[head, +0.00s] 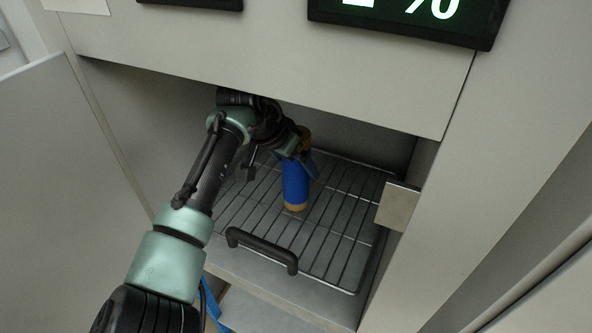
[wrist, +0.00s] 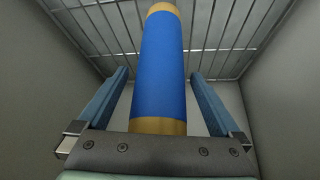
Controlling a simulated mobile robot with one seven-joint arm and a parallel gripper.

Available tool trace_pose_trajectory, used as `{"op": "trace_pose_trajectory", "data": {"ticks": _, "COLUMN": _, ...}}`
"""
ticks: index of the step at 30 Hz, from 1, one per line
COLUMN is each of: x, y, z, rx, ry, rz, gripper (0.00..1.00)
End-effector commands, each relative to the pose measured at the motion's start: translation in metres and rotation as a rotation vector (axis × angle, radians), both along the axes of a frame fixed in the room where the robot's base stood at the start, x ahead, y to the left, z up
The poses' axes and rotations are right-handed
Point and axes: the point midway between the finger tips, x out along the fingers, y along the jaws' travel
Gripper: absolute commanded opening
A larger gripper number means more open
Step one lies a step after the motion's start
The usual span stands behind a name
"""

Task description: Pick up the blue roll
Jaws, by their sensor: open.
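The blue roll (head: 296,184) stands upright on a wire rack (head: 346,228) inside the cabinet. It has tan ends, and its near side shows in the head view. In the wrist view the blue roll (wrist: 161,62) lies between the two fingers of my gripper (wrist: 163,92). There is a visible gap between the roll and each finger. My gripper also shows in the head view (head: 300,160), at the upper part of the roll, partly hidden by my arm.
A black handle (head: 262,250) sits at the rack's front edge. A metal latch plate (head: 397,205) sticks out at the right side of the opening. The cabinet's upper front panel (head: 270,50) hangs close above my arm. The rack right of the roll is clear.

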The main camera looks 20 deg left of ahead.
Motion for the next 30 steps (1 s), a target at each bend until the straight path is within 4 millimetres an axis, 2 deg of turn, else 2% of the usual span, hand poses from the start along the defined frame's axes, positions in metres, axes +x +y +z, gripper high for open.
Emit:
{"op": "trace_pose_trajectory", "data": {"ticks": 3, "x": -0.0001, "y": 0.0001, "z": 0.0003, "rx": 0.0, "ry": 0.0, "rz": 0.0, "gripper": 0.98}}
{"op": "trace_pose_trajectory", "data": {"ticks": 19, "x": -0.0005, "y": 0.0002, "z": 0.0003, "rx": 0.0, "ry": 0.001, "rz": 0.0, "gripper": 0.03}}
{"op": "trace_pose_trajectory", "data": {"ticks": 20, "x": -0.0006, "y": 0.0002, "z": 0.0002, "rx": 0.0, "ry": 0.001, "rz": 0.0, "gripper": 0.0}}
{"op": "trace_pose_trajectory", "data": {"ticks": 30, "x": 0.0002, "y": 0.0001, "z": 0.0034, "rx": -0.001, "ry": -0.003, "rz": -0.001, "gripper": 0.0}}
